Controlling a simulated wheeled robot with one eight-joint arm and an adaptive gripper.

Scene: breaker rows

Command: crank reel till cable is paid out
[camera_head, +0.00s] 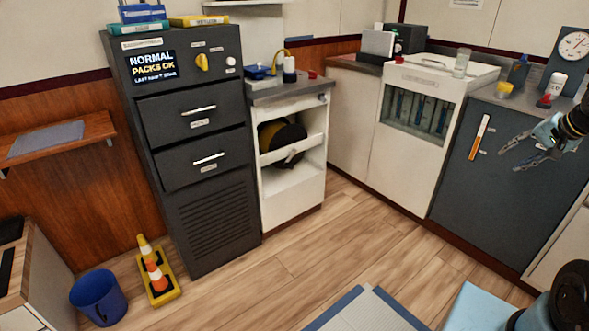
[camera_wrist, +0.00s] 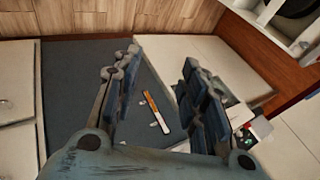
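The reel (camera_head: 282,136), a dark drum with a yellow part, sits in the upper opening of a white cabinet (camera_head: 296,202), behind a pale crossbar (camera_head: 291,149). Its crank cannot be made out clearly. A small round knob (camera_head: 323,98) shows at the cabinet's upper right. A dark round thing, likely the reel (camera_wrist: 296,6), is cut off at the top right of the wrist view. My gripper (camera_head: 508,157) is open and empty, before the dark blue-grey counter front, well right of the reel. Its spread fingers also show in the wrist view (camera_wrist: 160,62).
A dark drawer cabinet (camera_head: 194,194) stands left of the reel cabinet. The dark counter front (camera_head: 459,190) carries an orange-and-white handle (camera_head: 479,136).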

